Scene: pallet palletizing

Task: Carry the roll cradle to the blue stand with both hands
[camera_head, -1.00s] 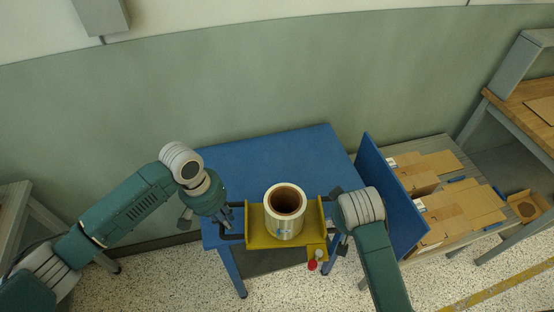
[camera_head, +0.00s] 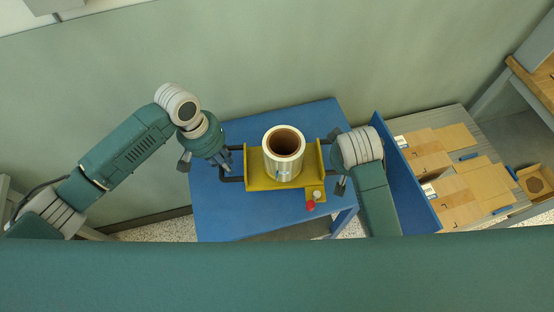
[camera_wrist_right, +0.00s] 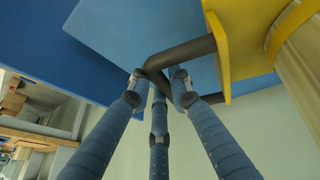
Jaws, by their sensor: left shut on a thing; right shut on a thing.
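The yellow roll cradle (camera_head: 262,184) shows mid-picture in the head view, level, with a white roll (camera_head: 284,158) with a brown core upright in it. It is over the front part of the blue stand (camera_head: 215,205); I cannot tell whether it touches the top. My left gripper (camera_head: 226,168) is shut on its left dark handle. My right gripper is mostly hidden behind its wrist in the head view; in the right wrist view its fingers (camera_wrist_right: 158,80) close around the right dark handle (camera_wrist_right: 182,52), beside the yellow end wall (camera_wrist_right: 218,55).
A blue upright panel (camera_head: 402,175) stands close to my right arm. Beyond it, a pallet holds several cardboard boxes (camera_head: 460,190). The rear of the stand's top (camera_head: 285,118) is clear.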

